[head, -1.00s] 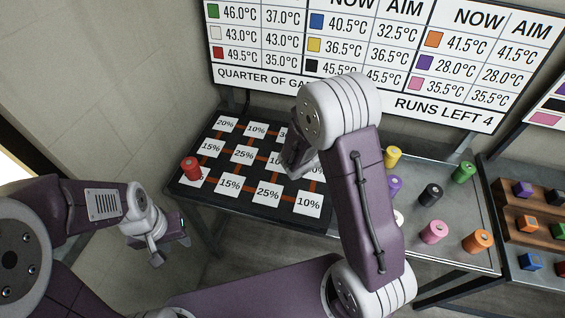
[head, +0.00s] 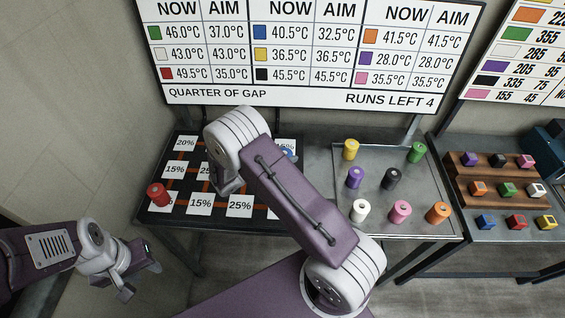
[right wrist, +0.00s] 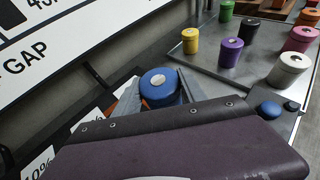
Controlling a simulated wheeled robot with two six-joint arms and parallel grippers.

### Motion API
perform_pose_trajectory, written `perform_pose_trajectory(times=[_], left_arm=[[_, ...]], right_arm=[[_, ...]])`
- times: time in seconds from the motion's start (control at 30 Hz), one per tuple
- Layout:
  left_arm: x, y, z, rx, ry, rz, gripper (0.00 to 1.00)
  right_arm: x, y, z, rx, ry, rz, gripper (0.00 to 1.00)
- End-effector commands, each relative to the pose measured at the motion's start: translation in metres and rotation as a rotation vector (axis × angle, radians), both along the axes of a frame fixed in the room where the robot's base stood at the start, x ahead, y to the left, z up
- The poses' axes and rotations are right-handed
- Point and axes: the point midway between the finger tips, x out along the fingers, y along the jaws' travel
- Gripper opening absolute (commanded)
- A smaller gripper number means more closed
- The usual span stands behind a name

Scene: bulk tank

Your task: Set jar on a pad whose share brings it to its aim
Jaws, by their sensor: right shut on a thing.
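A blue jar (right wrist: 160,88) with a white-centred lid sits between the fingers of my right gripper (right wrist: 157,98) in the right wrist view, with the gripper shut on it. In the head view the blue jar (head: 288,153) shows in part behind my right arm, near the back right of the black pad board (head: 150,212); my arm hides several pads. I cannot tell whether the jar touches a pad. A red jar (head: 157,194) stands on the front left pad. Visible pads include 20%, 15% and 25%. My left gripper (head: 138,279) is open and empty, left of the board.
The sign (head: 310,97) lists blue now 40.5°C, aim 32.5°C, "quarter of gap", "runs left 4". A grey tray (head: 395,160) right of the board holds several jars, including yellow, black and pink. Farther right, a wooden rack (head: 490,187) holds coloured blocks.

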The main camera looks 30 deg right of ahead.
Motion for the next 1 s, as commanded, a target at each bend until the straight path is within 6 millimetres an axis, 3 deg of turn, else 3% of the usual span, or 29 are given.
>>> perform_pose_trajectory(times=[0.17, 0.4, 0.77, 0.8, 0.87, 1.0], left_arm=[[0.0, 0.0, 0.001, 0.0, 0.0, 0.0, 0.36], [0.0, 0.0, 0.005, 0.0, 0.0, 0.0, 0.36], [0.0, 0.0, 0.0, 0.0, 0.0, 0.0, 0.36], [0.0, 0.0, 0.0, 0.0, 0.0, 0.0, 0.36], [0.0, 0.0, 0.001, 0.0, 0.0, 0.0, 0.36], [0.0, 0.0, 0.001, 0.0, 0.0, 0.0, 0.36]], right_arm=[[0.002, 0.005, -0.005, -0.001, 0.001, 0.0, 0.02], [0.002, 0.004, -0.041, -0.002, 0.001, 0.001, 0.02], [0.002, 0.004, -0.047, -0.001, -0.001, 0.001, 0.02], [0.002, 0.004, -0.047, 0.0, 0.0, 0.001, 0.51], [0.002, 0.004, -0.046, 0.0, 0.0, 0.001, 0.68], [0.002, 0.004, -0.046, 0.0, 0.001, 0.0, 0.7]])
